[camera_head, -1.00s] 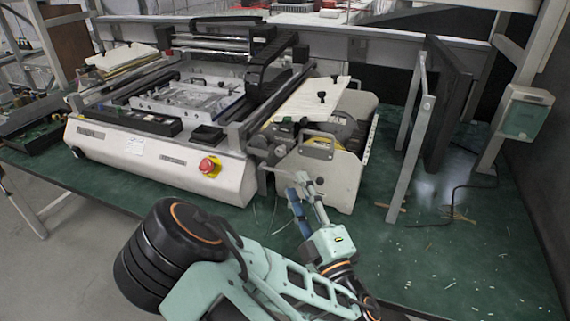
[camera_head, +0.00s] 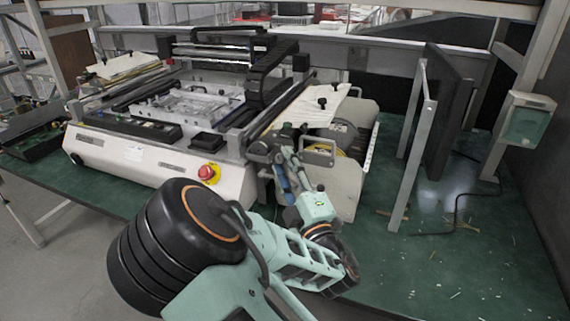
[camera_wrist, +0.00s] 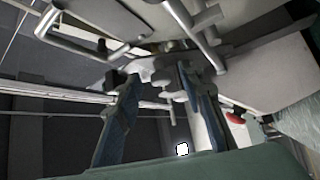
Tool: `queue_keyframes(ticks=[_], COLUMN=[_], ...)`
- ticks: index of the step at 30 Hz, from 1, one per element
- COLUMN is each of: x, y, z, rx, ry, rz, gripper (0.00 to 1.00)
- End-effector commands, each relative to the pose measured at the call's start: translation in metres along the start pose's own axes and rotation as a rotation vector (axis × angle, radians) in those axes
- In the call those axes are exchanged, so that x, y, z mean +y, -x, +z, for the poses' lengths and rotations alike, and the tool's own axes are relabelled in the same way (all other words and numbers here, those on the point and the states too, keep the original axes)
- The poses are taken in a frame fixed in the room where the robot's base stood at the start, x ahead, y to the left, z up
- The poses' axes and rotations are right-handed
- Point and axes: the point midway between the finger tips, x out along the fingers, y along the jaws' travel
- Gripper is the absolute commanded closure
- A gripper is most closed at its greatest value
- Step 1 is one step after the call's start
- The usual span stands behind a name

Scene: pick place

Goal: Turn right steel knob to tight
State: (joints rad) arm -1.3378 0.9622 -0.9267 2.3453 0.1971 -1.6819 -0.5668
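My gripper (camera_head: 277,158) reaches up to the front right part of the machine (camera_head: 165,158), just right of its red stop button (camera_head: 208,173). In the wrist view, my gripper (camera_wrist: 156,78) shows two blue-padded fingers spread apart, so it is open. Pale metal parts (camera_wrist: 150,66) lie around and beyond the fingertips. I cannot tell which of these is the right steel knob, or whether a finger touches it. In the head view my arm and gripper cover that spot. Two small dark knobs (camera_head: 322,103) stand on the pale plate behind.
A metal side panel with a handle (camera_head: 318,151) stands right of my gripper. A grey upright frame (camera_head: 412,150) and a dark panel (camera_head: 448,115) stand further right. The green table (camera_head: 455,255) is mostly clear at front right, with small scraps.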

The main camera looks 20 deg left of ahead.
Motion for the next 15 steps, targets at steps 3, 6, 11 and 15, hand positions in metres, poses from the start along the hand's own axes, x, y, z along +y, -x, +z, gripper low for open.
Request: queue_keyframes(ticks=[3,6,11,15], x=[-0.0002,-0.0003,-0.0003,-0.0003], y=[-0.0004,-0.0003,-0.0001,-0.0001], z=[0.0002,0.0002,0.0001,0.0000], rx=[0.000,0.000,0.000,0.000], ry=[0.000,0.000,0.000,0.000], rz=[0.000,0.000,0.000,0.000], gripper=[0.64,0.64,0.81,0.96])
